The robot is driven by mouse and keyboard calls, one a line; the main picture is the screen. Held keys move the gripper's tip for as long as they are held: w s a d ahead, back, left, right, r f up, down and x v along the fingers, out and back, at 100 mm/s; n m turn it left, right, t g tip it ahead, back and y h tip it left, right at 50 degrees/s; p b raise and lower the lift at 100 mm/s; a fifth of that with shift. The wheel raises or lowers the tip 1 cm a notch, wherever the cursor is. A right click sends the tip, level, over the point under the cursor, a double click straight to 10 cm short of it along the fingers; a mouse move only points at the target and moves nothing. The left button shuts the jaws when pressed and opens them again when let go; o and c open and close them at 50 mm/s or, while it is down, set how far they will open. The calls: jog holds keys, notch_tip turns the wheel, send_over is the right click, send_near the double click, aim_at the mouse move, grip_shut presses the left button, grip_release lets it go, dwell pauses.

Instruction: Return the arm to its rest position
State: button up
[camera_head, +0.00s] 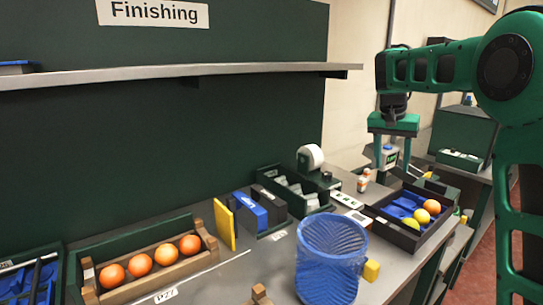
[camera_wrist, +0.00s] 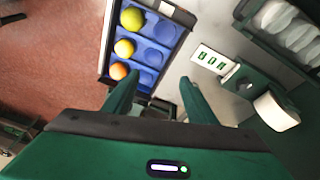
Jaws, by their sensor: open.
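My gripper (camera_head: 392,165) is raised above the right part of the workbench, fingers pointing down. In the wrist view its two green fingers (camera_wrist: 157,100) stand apart with nothing between them. A dark tray with blue cups (camera_head: 401,231) lies below and to the right of it. The tray holds an orange (camera_head: 432,206) and two yellow-green fruits (camera_head: 421,216). In the wrist view the same tray (camera_wrist: 167,58) is beyond the fingertips, with fruits in its left row and empty cups in its right row.
A blue mesh basket (camera_head: 330,262) stands at the bench front beside a yellow cube (camera_head: 371,270). A wooden rack (camera_head: 208,247) holds several oranges at left. A dark bin (camera_head: 290,190), a tape dispenser (camera_head: 311,158) and a small bottle (camera_head: 363,180) stand behind. A shelf (camera_head: 180,73) overhangs the back.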

jog(key=s+d+f+g, duration=0.1)
jog(key=s+d, duration=0.2)
jog(key=s, duration=0.4)
jog(key=s+d+f, duration=0.1)
jog(key=s+d, duration=0.3)
jog(key=s, duration=0.3)
jog(key=s+f+y, duration=0.1)
jog(key=s+f, duration=0.3)
jog(key=s, duration=0.6)
jog(key=s+a+f+y, duration=0.1)
jog(key=s+f, duration=0.3)
jog(key=s, duration=0.6)
jog(key=s+a+f+n+g, duration=0.1)
jog(key=s+f, duration=0.3)
jog(key=s, duration=0.6)
jog(key=shift+s+a+y, duration=0.2)
jog(key=shift+s+y, duration=0.05)
jog(key=shift+y, duration=0.15)
jog(key=shift+w, duration=0.15)
jog(key=shift+w+f, duration=0.25)
jog(key=shift+w, duration=0.25)
